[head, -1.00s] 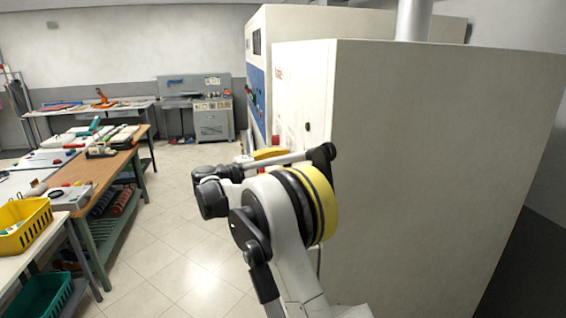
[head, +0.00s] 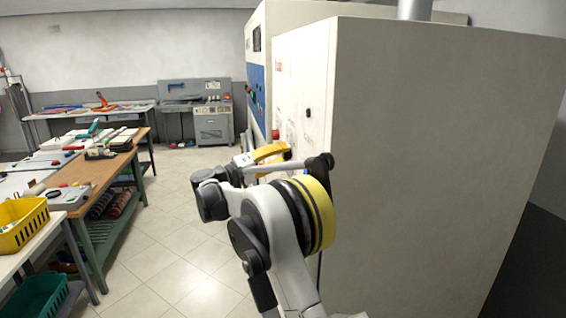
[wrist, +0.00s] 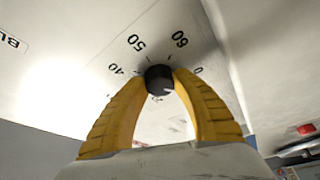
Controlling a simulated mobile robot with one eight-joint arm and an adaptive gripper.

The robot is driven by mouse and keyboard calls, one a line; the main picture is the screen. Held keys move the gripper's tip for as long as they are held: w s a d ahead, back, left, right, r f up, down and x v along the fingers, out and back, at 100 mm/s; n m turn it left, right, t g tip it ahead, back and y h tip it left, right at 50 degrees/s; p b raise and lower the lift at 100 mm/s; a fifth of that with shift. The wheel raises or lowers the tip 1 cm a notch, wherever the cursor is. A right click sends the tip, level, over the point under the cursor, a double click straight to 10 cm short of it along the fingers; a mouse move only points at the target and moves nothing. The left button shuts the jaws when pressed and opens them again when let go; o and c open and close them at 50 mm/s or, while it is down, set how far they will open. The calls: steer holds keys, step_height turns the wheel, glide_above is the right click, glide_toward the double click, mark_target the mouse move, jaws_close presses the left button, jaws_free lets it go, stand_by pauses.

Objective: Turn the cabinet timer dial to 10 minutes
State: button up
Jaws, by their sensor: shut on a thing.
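The timer dial (wrist: 160,80) is a small black knob on the pale cabinet face in the wrist view. Printed numbers 40, 50, 60 and 0 show around its upper side; the lower part of the scale is mostly hidden by my gripper. My gripper (wrist: 161,74) has its two yellow fingers closed on the knob, one on each side. I cannot tell clearly which number the dial points at. In the head view my gripper (head: 269,152) is at the front of the tall cream cabinet (head: 430,150), and the dial is hidden there.
The cabinet's large side fills the right. A wooden workbench (head: 98,172) and a yellow basket (head: 22,226) stand at the left. Tiled floor (head: 175,210) is clear between them. A red object (wrist: 305,129) shows at the right of the wrist view.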

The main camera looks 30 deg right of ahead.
steer(key=shift+m+g+h+b, duration=0.35)
steer(key=shift+m+g+b, duration=0.25)
steer(key=shift+m, duration=0.75)
steer(key=shift+m+g+h+b, duration=0.35)
steer(key=shift+m+g+b, duration=0.2)
steer(key=shift+m, duration=0.8)
steer(key=o, duration=1.2)
steer(key=v, duration=1.2)
